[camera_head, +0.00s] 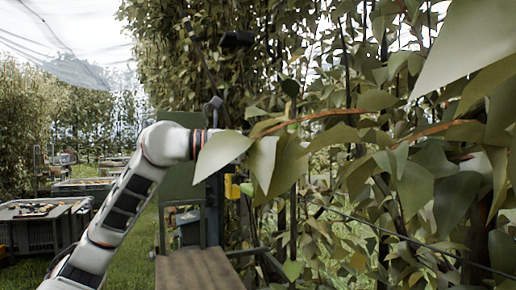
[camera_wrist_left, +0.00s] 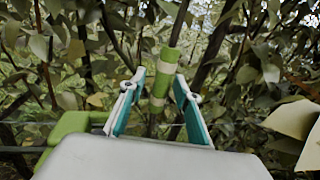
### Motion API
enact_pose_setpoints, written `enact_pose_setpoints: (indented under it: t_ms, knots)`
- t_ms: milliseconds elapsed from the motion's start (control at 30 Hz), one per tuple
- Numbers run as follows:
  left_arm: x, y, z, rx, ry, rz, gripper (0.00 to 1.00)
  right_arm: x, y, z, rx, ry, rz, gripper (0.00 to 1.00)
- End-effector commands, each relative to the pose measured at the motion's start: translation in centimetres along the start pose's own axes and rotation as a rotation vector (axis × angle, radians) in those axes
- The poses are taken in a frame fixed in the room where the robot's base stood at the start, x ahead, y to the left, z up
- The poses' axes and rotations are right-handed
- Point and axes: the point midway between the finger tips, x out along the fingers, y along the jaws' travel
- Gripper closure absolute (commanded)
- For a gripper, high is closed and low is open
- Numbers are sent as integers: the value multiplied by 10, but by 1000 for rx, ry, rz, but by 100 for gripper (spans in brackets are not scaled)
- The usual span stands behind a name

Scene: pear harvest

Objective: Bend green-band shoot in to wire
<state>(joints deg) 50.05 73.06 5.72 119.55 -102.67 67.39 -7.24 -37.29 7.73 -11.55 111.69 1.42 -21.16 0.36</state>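The shoot with green and white bands (camera_wrist_left: 161,82) stands nearly upright in the left wrist view, leaning a little right toward the top. My left gripper (camera_wrist_left: 160,76) is open, with its teal-padded fingers on either side of the banded part. Gaps show between the shoot and both fingers near the tips. The shoot's lower end is hidden behind the gripper body. In the head view my left arm (camera_head: 121,195) reaches up to the foliage, and leaves cover its gripper. A thin dark wire (camera_head: 400,236) slopes down rightward through the foliage. My right gripper is not seen.
Brown leafy branches (camera_head: 325,114) and large leaves fill the right of the head view. A dark post stands mid-picture with a yellow part (camera_head: 232,187). A grey crate (camera_head: 42,222) stands at left.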

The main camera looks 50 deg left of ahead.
Motion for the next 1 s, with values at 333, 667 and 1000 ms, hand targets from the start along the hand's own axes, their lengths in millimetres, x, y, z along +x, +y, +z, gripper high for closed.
enact_pose_setpoints:
  t_ms: [333, 667, 1000]
  knots:
    - [-33, 0, 0, 0, 2, -1, 68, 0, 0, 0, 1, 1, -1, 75]
    - [-75, 0, 0, -1, 1, 0, 68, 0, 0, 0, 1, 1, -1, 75]
    - [-107, 0, 0, 1, 2, 0, 68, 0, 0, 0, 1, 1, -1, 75]
